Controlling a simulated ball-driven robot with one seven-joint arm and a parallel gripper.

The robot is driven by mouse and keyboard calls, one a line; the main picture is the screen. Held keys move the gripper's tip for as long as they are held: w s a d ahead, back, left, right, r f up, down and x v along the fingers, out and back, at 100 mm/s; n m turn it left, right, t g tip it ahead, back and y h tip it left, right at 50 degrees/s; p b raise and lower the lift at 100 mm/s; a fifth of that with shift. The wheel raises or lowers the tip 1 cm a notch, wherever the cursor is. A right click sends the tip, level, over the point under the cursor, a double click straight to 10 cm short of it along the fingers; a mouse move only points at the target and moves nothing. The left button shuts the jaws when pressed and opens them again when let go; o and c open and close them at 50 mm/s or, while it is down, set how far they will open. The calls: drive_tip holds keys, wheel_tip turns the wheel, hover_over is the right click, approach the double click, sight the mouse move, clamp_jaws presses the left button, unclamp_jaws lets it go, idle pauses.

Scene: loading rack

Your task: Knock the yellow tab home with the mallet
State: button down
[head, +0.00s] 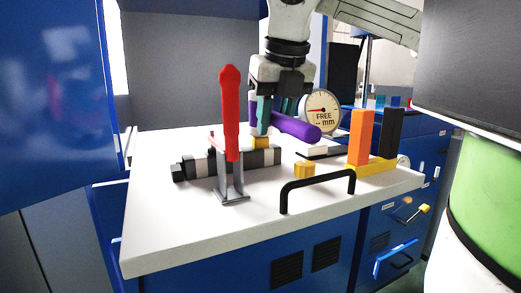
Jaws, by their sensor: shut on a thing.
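My gripper (275,110), with teal fingertips, points down above the middle of the white bench top. It is shut on a purple mallet (298,127), whose thick round bar slants toward the lower right. The fingers hide part of the mallet. A small yellow piece (304,170) sits on the bench below and right of the mallet. Another yellow-orange piece (261,143) shows just under the gripper, at a grey and black striped bar (265,157). I cannot tell which of the two is the tab.
A red upright lever (230,110) on a grey bracket (232,190) stands left of the gripper. A black handle (318,183) arches at the front edge. A dial gauge (322,112) is behind; orange (361,137) and black blocks (389,133) stand right. The front-left bench top (165,225) is clear.

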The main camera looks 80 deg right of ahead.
drive_tip(key=shift+r+p, duration=1.75)
drive_tip(key=shift+r, duration=0.65)
drive_tip(key=shift+f, duration=0.1)
wheel_tip(320, 180, down, 6)
drive_tip(key=b, duration=0.5)
drive_tip(key=shift+r+p, duration=0.35)
drive_tip(key=shift+r, duration=0.25)
drive_tip(key=shift+r+p, duration=1.9)
drive_tip(key=shift+r, duration=0.55)
